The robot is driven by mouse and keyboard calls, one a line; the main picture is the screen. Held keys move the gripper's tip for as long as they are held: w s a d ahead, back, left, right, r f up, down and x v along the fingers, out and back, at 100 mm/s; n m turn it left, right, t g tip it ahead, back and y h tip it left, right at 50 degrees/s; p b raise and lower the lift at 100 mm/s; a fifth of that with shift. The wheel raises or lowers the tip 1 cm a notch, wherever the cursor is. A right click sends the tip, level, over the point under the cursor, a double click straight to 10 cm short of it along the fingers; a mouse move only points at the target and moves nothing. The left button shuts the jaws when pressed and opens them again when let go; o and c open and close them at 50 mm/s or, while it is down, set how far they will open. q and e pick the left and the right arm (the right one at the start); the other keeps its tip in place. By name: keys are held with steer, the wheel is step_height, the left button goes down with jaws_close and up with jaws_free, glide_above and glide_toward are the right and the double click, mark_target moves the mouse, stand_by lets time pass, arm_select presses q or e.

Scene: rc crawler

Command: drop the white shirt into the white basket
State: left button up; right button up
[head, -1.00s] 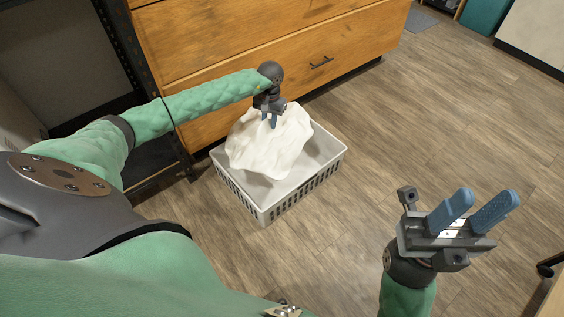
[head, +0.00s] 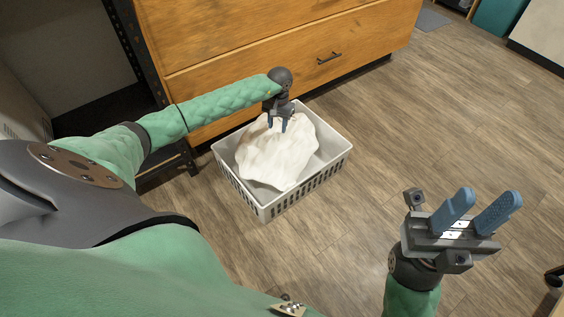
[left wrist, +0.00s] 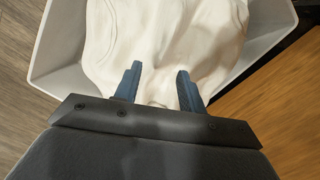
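The white shirt (head: 275,158) lies bunched up inside the white basket (head: 318,180), mostly towards its left and middle. My left gripper (head: 277,124) is open, pointing down just over the far edge of the shirt. In the left wrist view its two blue fingers (left wrist: 158,88) stand apart, with the shirt (left wrist: 165,35) beyond and below them; whether a fingertip still touches the cloth I cannot tell. The basket rim (left wrist: 60,45) shows there too. My right gripper (head: 477,215) is open and empty, above the floor, right of the basket.
A wooden drawer cabinet (head: 250,60) stands right behind the basket. A black metal shelf frame (head: 140,60) is at the left. The wooden floor (head: 440,110) to the right of the basket is clear.

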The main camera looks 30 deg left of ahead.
arm_select(q)
steer(key=shift+o, duration=0.2)
step_height(320, 180, up, 8)
steer(key=p, duration=0.2)
steer(key=shift+w+f, duration=0.15)
steer(key=shift+w, duration=0.3)
